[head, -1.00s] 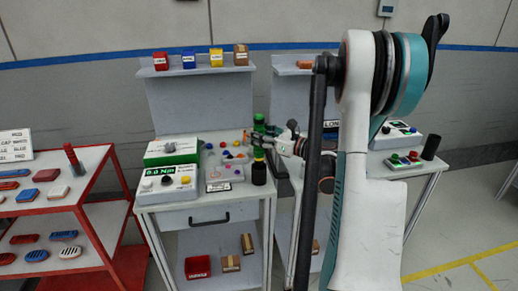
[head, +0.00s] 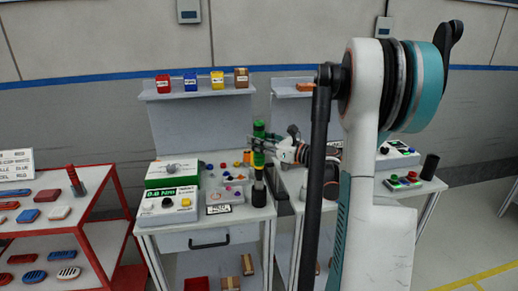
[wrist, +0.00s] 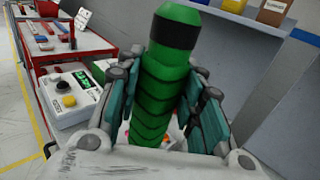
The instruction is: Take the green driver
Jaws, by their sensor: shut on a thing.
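The green driver (head: 258,129) is upright, with a ribbed green grip and a black band near its top. My gripper (head: 262,143) reaches in from the right and is shut around the grip. In the wrist view the driver (wrist: 160,98) stands between the two teal finger pads of my gripper (wrist: 165,105), tilted slightly in the picture. A black cylindrical holder (head: 258,194) stands on the bench right below the driver. I cannot tell whether the driver's lower end is still inside it.
The white bench (head: 232,218) carries a green-and-white torque box (head: 174,172), a grey control box (head: 168,204) and several small coloured parts. Small bins stand on the shelf (head: 197,93) behind. A red rack (head: 85,229) stands left, and another bench with button boxes (head: 405,182) right.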

